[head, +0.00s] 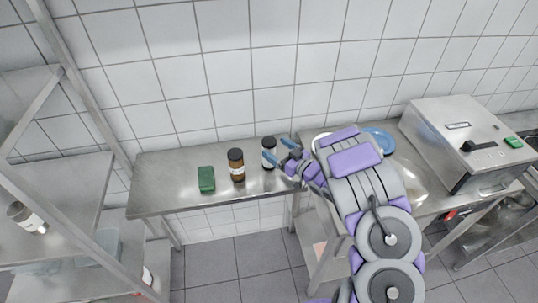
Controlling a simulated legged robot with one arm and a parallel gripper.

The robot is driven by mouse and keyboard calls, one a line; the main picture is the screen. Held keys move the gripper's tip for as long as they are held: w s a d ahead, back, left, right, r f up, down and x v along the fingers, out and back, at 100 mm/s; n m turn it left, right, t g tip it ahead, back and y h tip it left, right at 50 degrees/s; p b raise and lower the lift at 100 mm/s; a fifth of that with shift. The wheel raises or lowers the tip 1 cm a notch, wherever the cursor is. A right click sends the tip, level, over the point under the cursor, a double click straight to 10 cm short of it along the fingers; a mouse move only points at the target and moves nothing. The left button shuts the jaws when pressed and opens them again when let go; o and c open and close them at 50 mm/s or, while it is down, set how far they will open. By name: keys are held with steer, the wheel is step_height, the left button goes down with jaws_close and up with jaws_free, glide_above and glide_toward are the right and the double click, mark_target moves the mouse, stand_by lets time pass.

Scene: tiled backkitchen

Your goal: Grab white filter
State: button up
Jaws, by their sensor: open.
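A small white container with a dark lid (269,145) shows at the fingertips. One fingertip crosses in front of it, and I cannot tell whether they touch. I cannot tell for sure whether this is the white filter. A white round rim (318,139) shows partly behind my arm, with most of it hidden.
A brown jar with a black lid (236,165) and a green sponge-like block (206,179) stand left of my gripper. A blue plate (380,140) lies right of my arm, before a steel machine (462,140). Metal shelving (75,185) stands at left.

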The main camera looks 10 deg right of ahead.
mark_target(265, 141)
steer(key=shift+b+x, duration=0.55)
steer(key=shift+x, duration=2.45)
steer(key=shift+s+a+r, duration=0.1)
steer(key=shift+s+a, duration=0.05)
steer(key=shift+s, duration=0.05)
steer(key=c, duration=1.1)
steer(key=shift+r, duration=0.1)
steer(key=shift+c, duration=0.2)
